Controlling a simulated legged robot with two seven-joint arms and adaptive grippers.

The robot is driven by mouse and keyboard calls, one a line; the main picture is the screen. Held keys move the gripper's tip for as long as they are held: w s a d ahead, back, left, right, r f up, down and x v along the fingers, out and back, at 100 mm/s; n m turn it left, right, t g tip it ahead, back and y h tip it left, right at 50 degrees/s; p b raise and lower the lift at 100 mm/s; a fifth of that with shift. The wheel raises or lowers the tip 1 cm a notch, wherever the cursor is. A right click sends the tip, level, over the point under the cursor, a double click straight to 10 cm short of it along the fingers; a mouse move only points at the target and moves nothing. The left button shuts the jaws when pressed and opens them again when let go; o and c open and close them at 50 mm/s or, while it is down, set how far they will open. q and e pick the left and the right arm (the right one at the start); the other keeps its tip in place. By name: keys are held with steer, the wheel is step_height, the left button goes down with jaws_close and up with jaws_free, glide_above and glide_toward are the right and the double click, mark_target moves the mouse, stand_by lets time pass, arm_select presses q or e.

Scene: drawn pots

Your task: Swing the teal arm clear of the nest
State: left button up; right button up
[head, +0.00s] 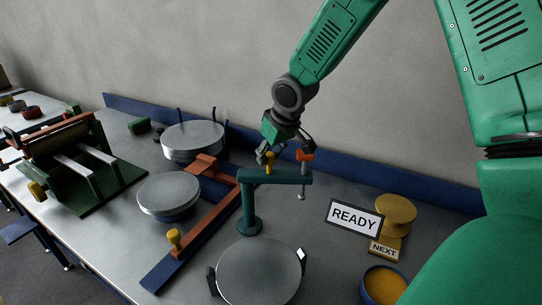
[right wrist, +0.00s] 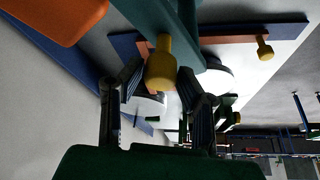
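The teal arm (head: 289,178) sits level on a teal post and reaches to the right. It carries a yellow knob (head: 269,164) on top and an orange knob (head: 305,155) over a silver rod at its free end. The nest, seemingly the round metal disc with side clamps (head: 258,272), lies in front of the post; the rod stands behind and right of it. My right gripper (head: 277,151) is open at the yellow knob. In the right wrist view its fingers stand either side of the yellow knob (right wrist: 160,70); contact is unclear. My left gripper is out of view.
A READY sign (head: 354,218), a yellow round stand (head: 395,214) and a blue-rimmed bowl (head: 384,284) are on the right. Left are an orange-and-blue rail (head: 205,211), metal discs (head: 169,192) and a green roller machine (head: 75,165). A blue edge strip runs along the wall.

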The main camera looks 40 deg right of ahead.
steer(key=shift+o, duration=0.7)
steer(key=shift+w+d+f, duration=0.1)
steer(key=shift+w+f, duration=0.15)
steer(key=shift+w, duration=0.25)
steer(key=shift+s+r, duration=0.3)
steer(key=v, duration=1.1)
steer(key=shift+w, duration=0.2)
steer(key=shift+d, duration=0.1)
